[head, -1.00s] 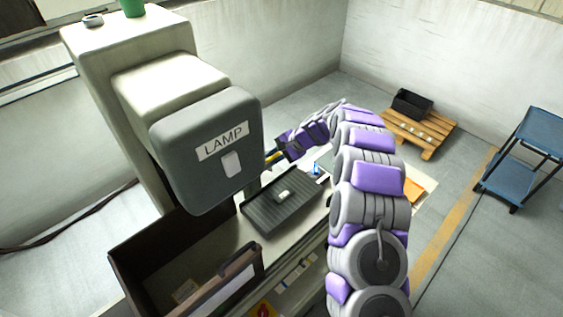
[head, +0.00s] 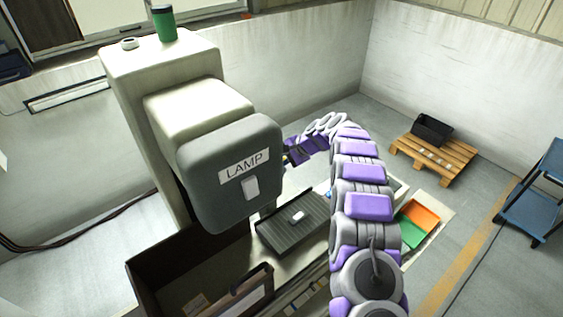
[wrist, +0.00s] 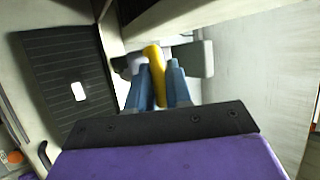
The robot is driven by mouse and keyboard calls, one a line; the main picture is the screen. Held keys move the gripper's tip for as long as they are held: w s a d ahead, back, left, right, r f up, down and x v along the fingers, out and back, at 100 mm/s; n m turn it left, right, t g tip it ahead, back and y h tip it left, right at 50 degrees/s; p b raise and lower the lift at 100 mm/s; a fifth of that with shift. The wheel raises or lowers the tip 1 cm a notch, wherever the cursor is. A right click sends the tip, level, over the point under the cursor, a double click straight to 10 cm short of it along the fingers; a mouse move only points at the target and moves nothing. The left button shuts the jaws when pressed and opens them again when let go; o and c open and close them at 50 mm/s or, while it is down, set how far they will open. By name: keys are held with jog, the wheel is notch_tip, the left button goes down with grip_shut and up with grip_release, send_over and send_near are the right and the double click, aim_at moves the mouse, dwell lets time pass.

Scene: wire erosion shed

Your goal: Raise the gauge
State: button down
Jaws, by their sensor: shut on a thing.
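My gripper (wrist: 158,88) shows in the wrist view with its two blue fingers shut on a yellow bar (wrist: 154,62). The bar stands up between the fingers; it may be the gauge, but no marking on it is readable. Pale and grey machine parts lie close behind its tip, and I cannot tell whether it touches them. In the head view my gripper (head: 286,159) is at the right edge of the grey lamp head (head: 215,190), which partly hides the fingertips and the bar.
A dark ribbed plate (head: 278,232) with a small white block (head: 297,216) lies below my gripper. An orange and green tray (head: 425,213) is right of my arm. A wooden pallet (head: 450,165) holds a black bin (head: 433,129). A blue cart (head: 540,190) stands at the far right.

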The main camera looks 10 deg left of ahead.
jog(key=shift+a+r, duration=0.15)
jog(key=shift+r, duration=0.05)
jog(key=c, duration=1.4)
grip_release()
jog(key=shift+w, duration=0.1)
jog(key=shift+o, duration=1.4)
jog(key=shift+a+f, duration=0.2)
jog(key=b+v, duration=0.2)
jog(key=v, duration=1.5)
jog(key=shift+d, duration=0.2)
jog(key=shift+r, duration=0.1)
